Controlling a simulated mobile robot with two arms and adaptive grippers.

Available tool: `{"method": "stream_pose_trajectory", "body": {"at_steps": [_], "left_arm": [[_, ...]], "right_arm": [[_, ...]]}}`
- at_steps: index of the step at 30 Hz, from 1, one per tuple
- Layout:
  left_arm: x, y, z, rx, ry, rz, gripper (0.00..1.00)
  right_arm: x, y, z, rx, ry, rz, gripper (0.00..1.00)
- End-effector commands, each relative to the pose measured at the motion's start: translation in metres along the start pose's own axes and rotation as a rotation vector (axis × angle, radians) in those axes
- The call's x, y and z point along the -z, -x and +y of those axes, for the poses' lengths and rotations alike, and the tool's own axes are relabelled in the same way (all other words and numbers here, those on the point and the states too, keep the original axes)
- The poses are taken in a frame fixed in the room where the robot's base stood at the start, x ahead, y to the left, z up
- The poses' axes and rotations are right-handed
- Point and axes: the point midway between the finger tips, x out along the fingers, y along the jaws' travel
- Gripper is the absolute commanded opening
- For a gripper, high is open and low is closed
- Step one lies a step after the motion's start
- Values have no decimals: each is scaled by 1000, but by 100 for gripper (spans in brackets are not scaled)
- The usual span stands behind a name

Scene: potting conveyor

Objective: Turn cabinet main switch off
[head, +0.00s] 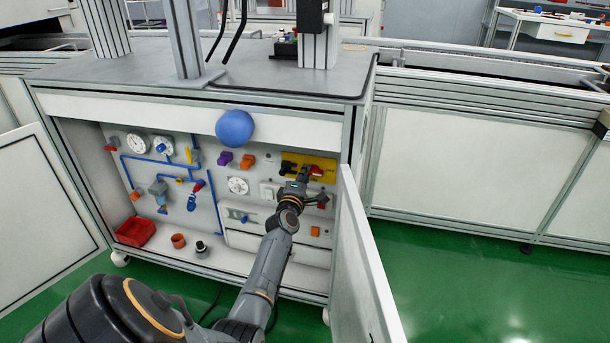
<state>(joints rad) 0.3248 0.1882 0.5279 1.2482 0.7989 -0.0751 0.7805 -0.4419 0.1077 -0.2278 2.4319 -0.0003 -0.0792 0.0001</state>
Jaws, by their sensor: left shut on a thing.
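The open cabinet shows a yellow plate (327,163) at the upper right of its back panel, with a red switch handle (315,170) on it; I take this to be the main switch. My left gripper (304,174) is at the plate, its fingers shut at the red handle. The gripper and wrist hide part of the handle, so its exact angle cannot be told. A black part (287,167) shows at the plate's left edge. My right gripper is not in view.
Both cabinet doors stand open, the right door (365,265) close beside my arm. Gauges (137,144), blue pipes and valves fill the panel's left. A blue ball (235,128) is at the cabinet's top edge. A red bin (134,232) and small pots stand on the cabinet floor.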

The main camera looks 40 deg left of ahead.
Motion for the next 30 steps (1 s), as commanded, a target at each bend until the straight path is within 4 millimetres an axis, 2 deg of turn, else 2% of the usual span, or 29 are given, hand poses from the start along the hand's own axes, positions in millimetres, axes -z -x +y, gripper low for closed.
{"method": "stream_pose_trajectory", "body": {"at_steps": [4,5,7,8,23,26,30], "left_arm": [[1,-1,4,-7,4,2,0],[1,-1,4,-8,4,2,21],[0,-1,4,-7,3,2,35],[0,-1,4,-7,3,2,38],[-1,4,0,-1,2,0,38],[-2,14,-1,0,2,-2,38],[-1,36,-1,0,3,1,38]], "right_arm": [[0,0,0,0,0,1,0],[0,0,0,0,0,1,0],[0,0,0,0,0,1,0],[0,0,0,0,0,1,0],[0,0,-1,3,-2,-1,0],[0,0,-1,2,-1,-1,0],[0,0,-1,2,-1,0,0]]}}
